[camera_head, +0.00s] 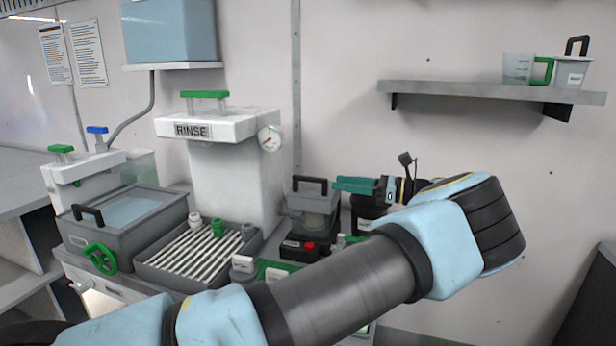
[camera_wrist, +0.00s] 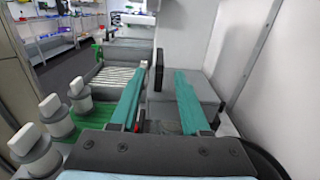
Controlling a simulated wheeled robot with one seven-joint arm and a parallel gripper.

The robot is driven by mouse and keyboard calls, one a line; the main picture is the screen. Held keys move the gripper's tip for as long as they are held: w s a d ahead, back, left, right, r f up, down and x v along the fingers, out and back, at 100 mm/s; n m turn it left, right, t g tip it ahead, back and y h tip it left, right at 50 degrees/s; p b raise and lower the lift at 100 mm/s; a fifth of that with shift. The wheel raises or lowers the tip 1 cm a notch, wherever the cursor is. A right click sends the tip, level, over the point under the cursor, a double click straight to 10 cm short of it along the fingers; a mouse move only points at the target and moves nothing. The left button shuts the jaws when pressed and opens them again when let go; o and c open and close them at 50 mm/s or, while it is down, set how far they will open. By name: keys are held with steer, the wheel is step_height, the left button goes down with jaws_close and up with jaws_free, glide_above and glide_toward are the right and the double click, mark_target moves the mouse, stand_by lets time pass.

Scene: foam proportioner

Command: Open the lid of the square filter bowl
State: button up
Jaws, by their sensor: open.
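A small square grey bowl with a flat lid (camera_head: 306,204), which I take for the square filter bowl, stands on a black base with a red button. Its lid lies flat and looks closed. A black bar handle (camera_head: 310,181) stands up from the lid. My gripper (camera_head: 338,184), with teal fingers, is just right of the handle at about its height and points left. In the wrist view the gripper (camera_wrist: 160,76) is open, and the upright black handle (camera_wrist: 158,69) shows beyond and between the fingertips. I cannot tell whether they touch it. Much of the bowl is hidden there.
A white RINSE tank (camera_head: 225,165) with a gauge stands behind left. A ribbed drain tray (camera_head: 195,250) and a larger grey lidded box (camera_head: 130,215) are further left. White-capped pegs (camera_wrist: 52,115) stand near the gripper. A wall shelf (camera_head: 480,92) holds jugs above right.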

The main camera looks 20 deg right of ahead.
mark_target(310, 179)
steer(key=p+x, duration=0.3)
steer(key=x, duration=0.6)
steer(key=shift+w+a, duration=0.1)
jaws_close()
stand_by(1.2)
